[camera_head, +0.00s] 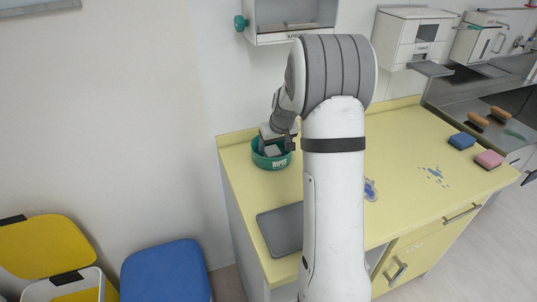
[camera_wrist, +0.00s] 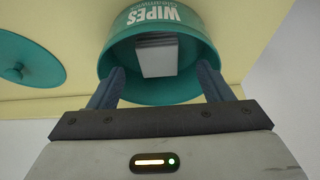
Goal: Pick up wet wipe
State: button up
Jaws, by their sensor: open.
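A green tub labelled WIPES (camera_head: 273,164) stands at the back left of the yellow counter. In the wrist view the tub (camera_wrist: 120,55) opens toward me, and a white stack of wet wipes (camera_wrist: 157,56) sits inside it. My gripper (camera_head: 272,147) is at the tub's mouth. In the wrist view my gripper (camera_wrist: 160,80) is open, with one dark finger on either side of the wipes and the fingertips at the tub's opening. I cannot tell whether the fingers touch the wipes. Part of the tub is hidden behind my gripper in the head view.
The yellow counter (camera_head: 405,165) holds a grey pad (camera_head: 280,230), a blue sponge (camera_head: 462,141), a pink sponge (camera_head: 489,160) and a blue spill (camera_head: 433,175). A green round lid (camera_wrist: 28,59) lies beside the tub. Dispensers (camera_head: 412,40) hang on the back wall.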

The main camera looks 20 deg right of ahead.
aim_at(272, 151)
jog(key=x, duration=0.2)
jog(key=p+x, duration=0.1)
jog(key=x, duration=0.2)
jog(key=shift+w+r, duration=0.1)
jog(key=shift+w, duration=0.15)
jog(key=shift+d, duration=0.1)
jog(key=c, duration=1)
